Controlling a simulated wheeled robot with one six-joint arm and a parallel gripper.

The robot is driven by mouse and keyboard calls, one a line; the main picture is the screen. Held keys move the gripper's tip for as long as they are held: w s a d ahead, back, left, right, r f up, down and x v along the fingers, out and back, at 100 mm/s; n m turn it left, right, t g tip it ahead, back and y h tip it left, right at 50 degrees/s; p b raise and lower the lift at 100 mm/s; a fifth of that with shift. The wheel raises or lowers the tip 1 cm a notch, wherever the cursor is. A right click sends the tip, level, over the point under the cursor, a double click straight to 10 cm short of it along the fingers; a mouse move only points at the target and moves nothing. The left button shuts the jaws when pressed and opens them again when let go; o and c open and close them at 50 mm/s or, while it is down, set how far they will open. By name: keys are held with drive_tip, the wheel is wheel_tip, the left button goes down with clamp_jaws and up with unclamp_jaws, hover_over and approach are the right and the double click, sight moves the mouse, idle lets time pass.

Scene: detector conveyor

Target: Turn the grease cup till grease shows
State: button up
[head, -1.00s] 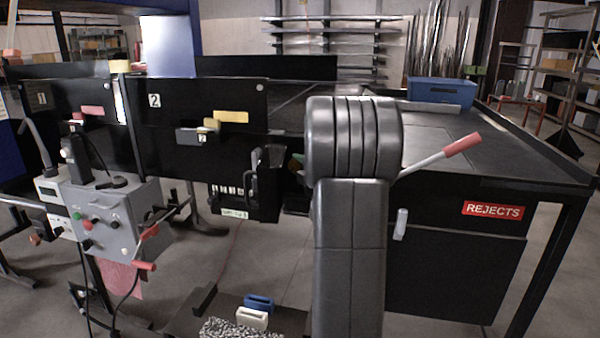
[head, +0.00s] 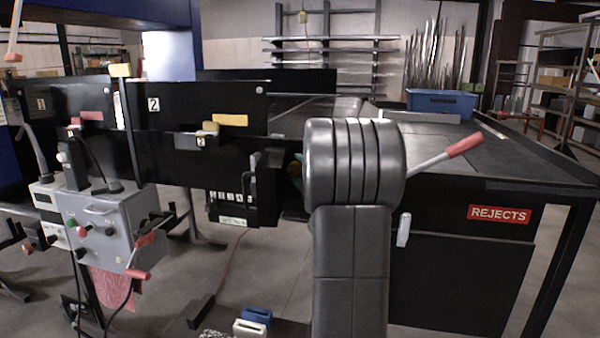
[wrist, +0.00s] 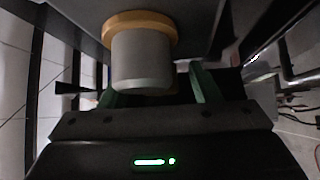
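The grease cup (wrist: 142,62), a pale grey cylinder with an orange-brown collar (wrist: 138,25), hangs under a dark surface in the wrist view. My gripper (wrist: 158,92) has its green fingers spread below and around the cup. The left finger is close to the cup's side, and a gap shows before the right finger. I cannot tell whether either finger touches it. I see no grease on the visible side of the cup. In the head view, my arm hides the cup and most of my gripper.
A black conveyor frame with numbered panels (head: 205,100) stands at left and middle. A grey control box (head: 100,225) with a red-handled crank is in front of it. Blue and white blocks (head: 255,318) lie low in front.

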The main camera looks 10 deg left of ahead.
drive_tip(key=b+v, duration=0.1)
drive_tip(key=v, duration=1.2)
drive_tip(key=shift+s+d, duration=0.2)
drive_tip(key=shift+s, duration=0.15)
drive_tip(key=shift+f, duration=0.1)
drive_tip(key=p+x, duration=0.1)
drive_tip(key=x, duration=1.3)
drive_tip(key=shift+d, duration=0.1)
